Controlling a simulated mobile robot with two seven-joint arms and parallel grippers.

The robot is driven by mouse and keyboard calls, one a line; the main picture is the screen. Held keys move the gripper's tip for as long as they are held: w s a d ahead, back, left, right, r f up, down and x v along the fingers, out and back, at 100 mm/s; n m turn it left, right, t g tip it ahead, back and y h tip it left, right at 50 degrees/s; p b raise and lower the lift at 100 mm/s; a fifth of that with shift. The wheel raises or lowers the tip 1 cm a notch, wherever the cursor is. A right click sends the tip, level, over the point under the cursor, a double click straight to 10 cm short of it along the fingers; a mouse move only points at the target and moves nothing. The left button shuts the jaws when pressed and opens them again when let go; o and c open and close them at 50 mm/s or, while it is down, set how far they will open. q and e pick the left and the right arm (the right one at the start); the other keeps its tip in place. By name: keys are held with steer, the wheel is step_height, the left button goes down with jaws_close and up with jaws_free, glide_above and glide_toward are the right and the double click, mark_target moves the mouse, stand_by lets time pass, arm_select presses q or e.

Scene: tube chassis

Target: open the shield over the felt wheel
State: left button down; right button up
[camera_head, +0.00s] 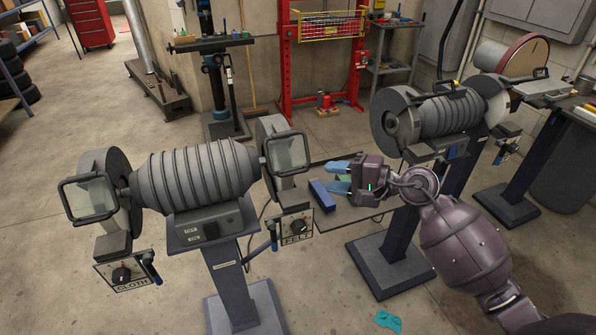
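The felt wheel's shield (287,152) is a clear pane in a dark square frame. It stands upright at the near side of the right wheel housing (270,128) of the grey double-ended machine (195,175). The felt wheel itself is mostly hidden by the housing. My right gripper (338,177) is right of the shield, its blue fingers pointing left toward it. The fingers are apart with nothing seen between them, and there is a gap to the shield. My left gripper is not in view.
A similar shield (90,196) covers the left wheel, above a "CLOTH" sign (131,275). A second pedestal machine (440,112) stands behind my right arm. A teal cloth (388,321) lies on the floor.

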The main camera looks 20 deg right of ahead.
mark_target(298, 173)
steer(key=p+x, duration=0.1)
steer(key=x, duration=0.7)
steer(key=shift+w+a, duration=0.25)
steer(key=shift+a, duration=0.05)
jaws_close()
